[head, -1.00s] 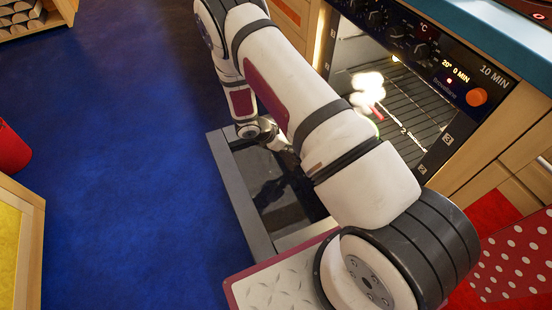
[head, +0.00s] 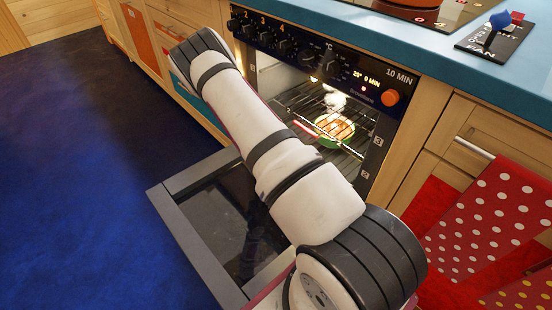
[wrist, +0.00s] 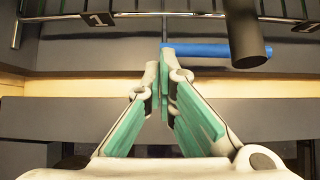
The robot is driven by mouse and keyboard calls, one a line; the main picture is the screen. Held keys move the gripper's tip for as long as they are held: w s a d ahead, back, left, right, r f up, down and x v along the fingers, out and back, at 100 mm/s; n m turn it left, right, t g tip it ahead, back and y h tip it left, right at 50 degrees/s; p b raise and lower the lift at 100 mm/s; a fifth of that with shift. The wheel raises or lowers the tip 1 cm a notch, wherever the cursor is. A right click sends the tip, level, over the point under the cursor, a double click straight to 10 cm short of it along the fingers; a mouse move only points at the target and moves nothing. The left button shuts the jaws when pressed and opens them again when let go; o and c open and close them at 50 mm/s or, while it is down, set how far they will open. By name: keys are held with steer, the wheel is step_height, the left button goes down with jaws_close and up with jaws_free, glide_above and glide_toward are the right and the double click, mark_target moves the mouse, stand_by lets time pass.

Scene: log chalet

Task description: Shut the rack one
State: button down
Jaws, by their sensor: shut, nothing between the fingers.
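The wire rack with a tag marked 1 (wrist: 180,14) runs across the top of the wrist view. My gripper (wrist: 160,75) is shut and empty, its teal-padded fingers pointing up the picture toward the rack, with a visible gap below its front wire. In the head view the oven (head: 315,72) stands with its door (head: 185,205) folded down. Wire racks (head: 350,152) show inside; a tag marked 2 is readable there. My gripper is hidden in the head view, and I cannot single out rack one there.
A green dish with food (head: 335,128) sits inside the oven. A blue bar (wrist: 215,50) and a dark cylinder (wrist: 243,35) lie just beyond my fingertips in the wrist view. Polka-dot cloth (head: 490,215) hangs at right. Blue floor (head: 80,160) is clear at left.

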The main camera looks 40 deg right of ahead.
steer(key=shift+d, duration=0.45)
steer(key=shift+a, duration=0.1)
steer(key=a, duration=0.1)
steer(key=a+r+p, duration=0.1)
steer(key=a, duration=0.1)
steer(key=shift+w+a, duration=0.1)
steer(key=shift+a, duration=0.15)
steer(key=p+v, duration=0.3)
steer(key=v, duration=0.7)
steer(key=shift+p, duration=0.35)
steer(key=shift+a+f, duration=0.1)
steer(key=shift+a, duration=0.05)
